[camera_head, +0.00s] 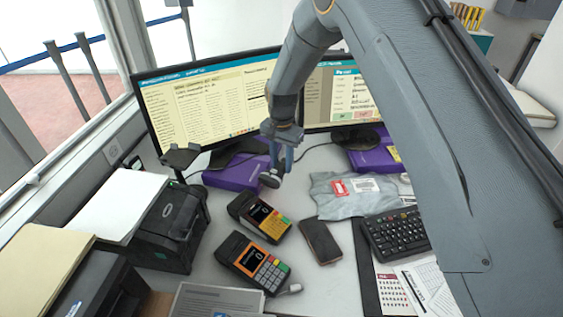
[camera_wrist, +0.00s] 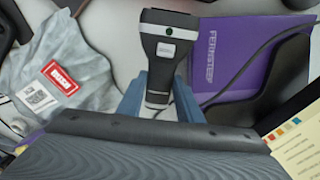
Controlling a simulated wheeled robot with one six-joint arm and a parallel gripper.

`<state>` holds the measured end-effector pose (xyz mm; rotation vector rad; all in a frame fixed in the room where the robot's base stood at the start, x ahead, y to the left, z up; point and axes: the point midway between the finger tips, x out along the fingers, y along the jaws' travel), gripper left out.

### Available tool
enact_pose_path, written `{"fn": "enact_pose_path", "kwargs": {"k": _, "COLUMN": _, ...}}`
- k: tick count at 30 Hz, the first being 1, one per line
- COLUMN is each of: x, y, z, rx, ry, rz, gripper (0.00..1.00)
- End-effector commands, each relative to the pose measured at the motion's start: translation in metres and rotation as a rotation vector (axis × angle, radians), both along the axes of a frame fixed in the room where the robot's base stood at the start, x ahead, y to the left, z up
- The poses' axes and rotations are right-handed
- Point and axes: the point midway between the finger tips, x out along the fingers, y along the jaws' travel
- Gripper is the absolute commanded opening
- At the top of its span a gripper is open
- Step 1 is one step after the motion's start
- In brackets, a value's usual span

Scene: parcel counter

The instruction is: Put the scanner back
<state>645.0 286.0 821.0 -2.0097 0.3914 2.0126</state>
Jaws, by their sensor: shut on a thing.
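The scanner (camera_wrist: 168,30) is dark grey and black with a light label; its wide head points to the top of the wrist view and its handle runs down between my blue fingers. My gripper (camera_wrist: 160,98) is shut on the handle. In the head view my gripper (camera_head: 284,157) is in front of the monitors, and the scanner's grey head (camera_head: 271,178) shows just below it, seemingly above the counter. A small dark stand-like piece (camera_head: 180,157) is to the left, by the left monitor; I cannot tell for certain that it is the scanner's holder.
Purple boxes (camera_head: 236,174) lie under the monitors. Two card terminals (camera_head: 260,217) (camera_head: 254,263), a phone (camera_head: 320,241), a grey parcel bag (camera_head: 343,197) and a keyboard (camera_head: 397,234) occupy the counter. A black printer (camera_head: 170,230) stands at left. A cable runs behind the scanner.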

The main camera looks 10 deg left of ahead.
Motion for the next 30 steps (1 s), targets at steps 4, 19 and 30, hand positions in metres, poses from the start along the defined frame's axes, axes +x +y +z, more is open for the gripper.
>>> {"fn": "enact_pose_path", "kwargs": {"k": 4, "x": 0.000, "y": 0.000, "z": -0.002, "rx": 0.000, "ry": 0.000, "rz": 0.000, "gripper": 0.05}}
{"fn": "enact_pose_path", "kwargs": {"k": 19, "x": 0.000, "y": 0.000, "z": -0.012, "rx": 0.000, "ry": 0.000, "rz": 0.000, "gripper": 0.39}}
{"fn": "enact_pose_path", "kwargs": {"k": 30, "x": 0.000, "y": 0.000, "z": -0.011, "rx": 0.000, "ry": 0.000, "rz": 0.000, "gripper": 0.51}}
